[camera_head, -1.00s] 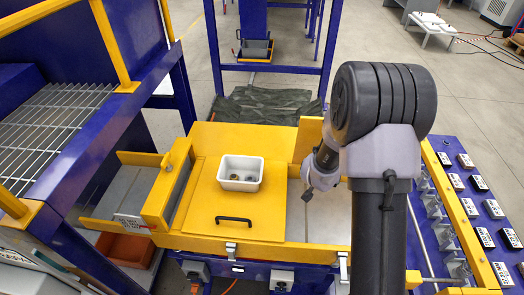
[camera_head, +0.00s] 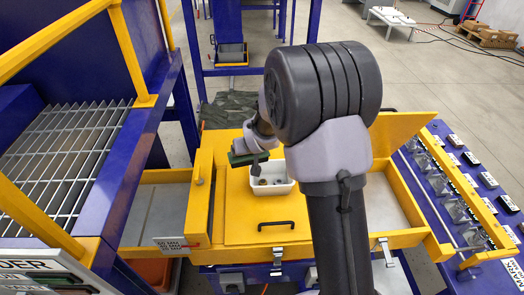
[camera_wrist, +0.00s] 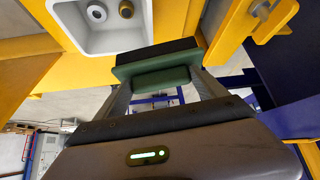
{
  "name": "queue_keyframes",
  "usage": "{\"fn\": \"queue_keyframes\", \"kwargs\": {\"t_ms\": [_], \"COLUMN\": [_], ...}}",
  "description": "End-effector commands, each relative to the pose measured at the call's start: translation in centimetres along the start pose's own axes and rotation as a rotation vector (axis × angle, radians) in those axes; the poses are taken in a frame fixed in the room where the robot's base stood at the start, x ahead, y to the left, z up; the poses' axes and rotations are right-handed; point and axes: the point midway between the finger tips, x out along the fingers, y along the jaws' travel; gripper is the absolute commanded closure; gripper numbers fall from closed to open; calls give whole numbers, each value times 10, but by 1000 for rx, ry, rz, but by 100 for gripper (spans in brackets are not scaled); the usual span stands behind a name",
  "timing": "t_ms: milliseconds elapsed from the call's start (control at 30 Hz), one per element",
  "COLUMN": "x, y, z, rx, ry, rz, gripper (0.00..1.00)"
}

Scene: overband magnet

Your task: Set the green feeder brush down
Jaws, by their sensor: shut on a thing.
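The green feeder brush (camera_wrist: 160,68), a green block with a dark bristle strip, is held across my gripper (camera_wrist: 163,84) in the wrist view. Both fingers are shut on it. In the head view the brush (camera_head: 244,158) shows as a small dark green bar at the end of my arm, left of the white tray's upper corner. It appears to be in the air above the yellow lid (camera_head: 235,220). My gripper in the head view is partly hidden by my own arm.
A white tray (camera_head: 268,187) with round metal pieces stands on the yellow lid, close to the brush. A black handle (camera_head: 276,224) is in front of it. A blue frame with a grating (camera_head: 60,150) is at left. A blue panel with labelled blocks (camera_head: 470,170) is at right.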

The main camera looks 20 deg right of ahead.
Motion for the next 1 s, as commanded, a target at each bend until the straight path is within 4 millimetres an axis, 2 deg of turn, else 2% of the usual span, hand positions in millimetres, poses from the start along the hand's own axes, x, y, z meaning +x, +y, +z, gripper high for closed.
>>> {"fn": "queue_keyframes", "kwargs": {"t_ms": [267,400,567,700,800,867,1000], "x": [53,88,118,131,135,142,168], "y": [43,80,126,151,159,160,160], "z": [-50,-78,-98,-105,-105,-100,-80], "rx": [52,90,134,159,167,168,169], "ry": [-21,-39,-60,-70,-74,-75,-76], "rz": [38,66,98,115,120,121,121], "gripper": [51,51,51,51,51,51,51]}}
